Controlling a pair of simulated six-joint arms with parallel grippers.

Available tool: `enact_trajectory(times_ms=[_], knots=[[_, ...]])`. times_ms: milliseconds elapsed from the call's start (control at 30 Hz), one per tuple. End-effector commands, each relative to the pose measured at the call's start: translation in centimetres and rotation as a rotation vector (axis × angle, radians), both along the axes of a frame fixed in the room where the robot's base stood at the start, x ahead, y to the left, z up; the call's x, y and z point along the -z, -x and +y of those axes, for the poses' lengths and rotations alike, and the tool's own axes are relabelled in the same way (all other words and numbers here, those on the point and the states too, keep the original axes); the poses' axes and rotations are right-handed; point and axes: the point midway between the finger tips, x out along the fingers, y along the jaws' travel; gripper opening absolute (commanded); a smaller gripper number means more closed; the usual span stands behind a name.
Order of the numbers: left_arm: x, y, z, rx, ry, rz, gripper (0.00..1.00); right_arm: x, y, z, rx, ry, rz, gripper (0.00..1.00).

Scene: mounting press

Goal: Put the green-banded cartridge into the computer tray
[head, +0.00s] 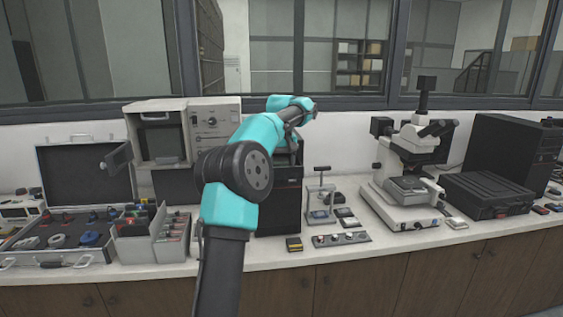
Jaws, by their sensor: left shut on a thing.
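My left arm rises from the bottom, and its gripper (302,116) is at the far end, above a black computer-like box (278,205). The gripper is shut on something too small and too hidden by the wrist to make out. I cannot make out a green band anywhere. A small dark block with a yellowish mark (294,244) lies on the counter in front of the black box. My arm covers part of that box, and I cannot make out a tray on it. My right gripper is not in view.
An open case (60,258) and a divided bin (137,250) stand at left. A small press stand (320,195), a switch strip (341,239), a microscope (408,165), a black case (487,196) and a dark tower (512,150) stand at right. The counter's front edge is mostly free.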

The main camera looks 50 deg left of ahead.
Motion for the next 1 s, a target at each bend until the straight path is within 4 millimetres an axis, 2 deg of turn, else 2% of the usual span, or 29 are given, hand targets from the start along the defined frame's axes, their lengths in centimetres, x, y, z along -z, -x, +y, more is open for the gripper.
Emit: enact_trajectory(times_ms=[367, 400, 600, 633, 1000], knots=[[0.62, 0.01, 0.01, 0.000, -0.001, -0.001, 0.38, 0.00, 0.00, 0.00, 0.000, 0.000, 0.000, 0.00], [0.63, 0.00, 0.01, 0.000, 0.000, 0.000, 0.67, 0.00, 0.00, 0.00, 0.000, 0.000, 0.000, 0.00], [0.61, 0.00, 0.01, 0.000, -0.001, -0.001, 0.86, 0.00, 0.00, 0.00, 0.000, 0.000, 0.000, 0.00], [0.62, -0.01, 0.01, 0.000, 0.000, 0.000, 0.89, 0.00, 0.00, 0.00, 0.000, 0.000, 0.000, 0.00], [0.20, -0.03, 0.01, 0.000, -0.001, -0.002, 0.89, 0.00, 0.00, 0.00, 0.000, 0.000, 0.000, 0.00]])
